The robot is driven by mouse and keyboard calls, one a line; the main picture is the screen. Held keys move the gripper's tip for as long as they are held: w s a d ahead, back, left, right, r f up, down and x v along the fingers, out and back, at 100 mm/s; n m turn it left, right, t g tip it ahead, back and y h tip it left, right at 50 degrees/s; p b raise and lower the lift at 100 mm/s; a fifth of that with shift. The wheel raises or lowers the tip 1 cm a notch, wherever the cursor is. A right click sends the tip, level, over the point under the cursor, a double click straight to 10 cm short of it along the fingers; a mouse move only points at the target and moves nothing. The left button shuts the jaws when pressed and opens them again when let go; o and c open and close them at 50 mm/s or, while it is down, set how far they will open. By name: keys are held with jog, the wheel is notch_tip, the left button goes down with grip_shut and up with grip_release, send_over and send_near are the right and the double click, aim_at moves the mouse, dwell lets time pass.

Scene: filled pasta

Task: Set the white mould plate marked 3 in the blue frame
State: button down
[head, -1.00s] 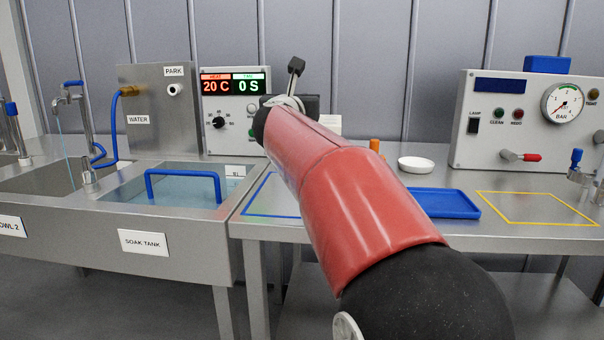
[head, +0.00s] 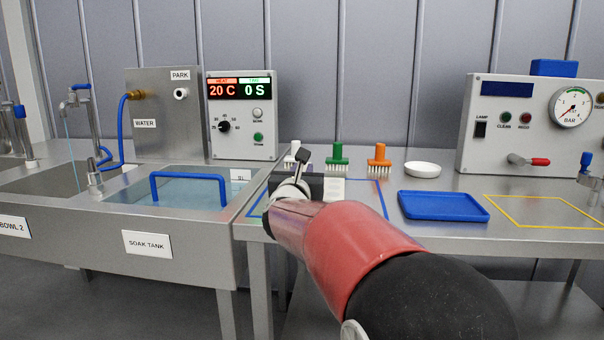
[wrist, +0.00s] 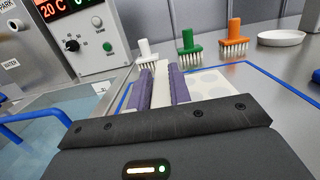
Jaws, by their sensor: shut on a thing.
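The white mould plate (wrist: 207,84) has pale round cavities and shows beyond my gripper in the wrist view. It also shows in part in the head view (head: 333,188). My gripper (wrist: 160,76) has purple fingers shut on a white part of the plate. The blue frame is an outline on the steel bench; its right side (head: 382,199) shows in the head view and its right line (wrist: 256,86) in the wrist view. The plate is over or within the outline; I cannot tell if it touches the bench. The number 3 is not readable.
White (wrist: 146,50), green (head: 338,157) and orange (head: 379,157) brushes stand behind the frame. A white dish (head: 422,169) and blue tray (head: 443,206) lie to the right. The heater box (head: 243,115) and soak tank (head: 185,190) are at the left.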

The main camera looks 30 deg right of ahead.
jog(key=c, duration=1.3)
grip_release()
jog(key=b+v, duration=0.2)
jog(key=v, duration=1)
jog(key=shift+r, duration=0.1)
